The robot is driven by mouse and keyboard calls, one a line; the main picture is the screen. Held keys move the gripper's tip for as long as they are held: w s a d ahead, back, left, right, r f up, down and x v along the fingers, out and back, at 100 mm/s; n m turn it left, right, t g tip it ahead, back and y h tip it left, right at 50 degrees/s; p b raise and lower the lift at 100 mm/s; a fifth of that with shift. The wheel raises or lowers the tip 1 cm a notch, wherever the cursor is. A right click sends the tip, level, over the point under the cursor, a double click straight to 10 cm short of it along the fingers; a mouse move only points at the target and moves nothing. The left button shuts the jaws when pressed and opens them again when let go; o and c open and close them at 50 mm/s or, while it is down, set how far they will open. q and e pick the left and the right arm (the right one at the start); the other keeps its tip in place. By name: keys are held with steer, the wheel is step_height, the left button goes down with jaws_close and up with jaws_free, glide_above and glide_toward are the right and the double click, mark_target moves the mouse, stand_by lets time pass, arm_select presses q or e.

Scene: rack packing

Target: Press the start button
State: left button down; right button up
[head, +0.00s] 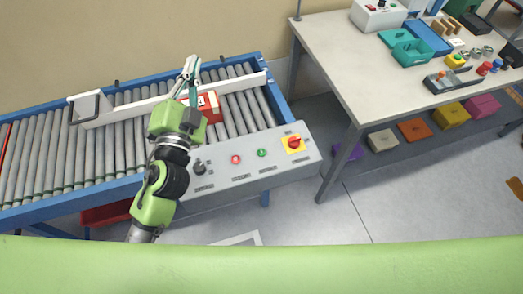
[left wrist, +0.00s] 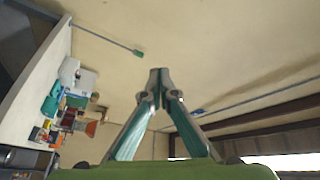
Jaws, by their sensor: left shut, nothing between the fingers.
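A grey control panel (head: 222,176) stands at the front edge of the roller conveyor. It carries a green button (head: 262,152), a red button (head: 235,159), a red knob on a yellow plate (head: 293,143) and a black knob (head: 199,167). Their labels are too small to read, so which is the start button cannot be told by text. My left gripper (head: 191,68) is above the far side of the conveyor, beyond the panel and apart from the buttons. It is shut and empty; its fingertips also meet in the left wrist view (left wrist: 160,73). My right gripper is not in view.
A red box (head: 212,107) sits on the conveyor rollers (head: 60,155) beside my left arm. A white guide bar (head: 135,107) crosses the rollers. A table (head: 338,58) with trays and small items stands to the right. The space above the green button is clear.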

arm_select(q)
steer(key=d+r+m+g+h, duration=0.2)
steer(key=d+r+m+h, duration=0.2)
steer(key=d+m+h, duration=0.7)
steer(key=s+d+f+m+g+h, duration=0.3)
steer(key=d+f+m+g, duration=0.3)
steer(key=d+m+g, duration=0.3)
steer(key=a+f+m+g+y, duration=0.2)
steer(key=f+m+y, duration=0.1)
steer(key=f, duration=0.5)
steer(key=a+f+m+g+y, duration=0.2)
steer(key=a+f+m+y, duration=0.1)
steer(key=f, duration=0.6)
steer(key=shift+w+a+f+m+g+y, duration=0.3)
steer(key=shift+w+m+y, duration=0.15)
steer(key=shift+y, duration=0.65)
steer(key=shift+d, duration=0.1)
